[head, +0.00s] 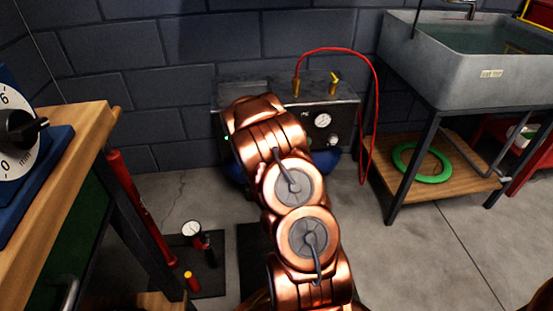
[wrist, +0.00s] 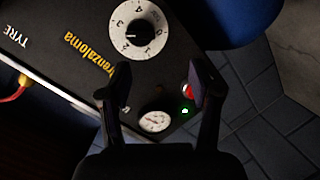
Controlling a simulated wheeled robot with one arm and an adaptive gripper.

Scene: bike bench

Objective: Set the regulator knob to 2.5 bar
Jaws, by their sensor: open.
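The regulator knob (wrist: 137,33) is a dark round knob on a white numbered dial, at the top of the wrist view on the black panel. Its exact setting is too small to read surely. My gripper (wrist: 162,80) is open and empty, its two dark fingers apart, below and right of the knob and not around it. The small white pressure gauge (wrist: 155,121) shows between the fingers; its reading is not legible. In the head view, my copper arm covers part of the compressor (head: 345,108) and hides my gripper.
A red button (wrist: 187,89) and green light (wrist: 185,111) sit by the right finger. A red hose (head: 372,75) arches from the compressor. A pump (head: 193,232) stands on the floor.

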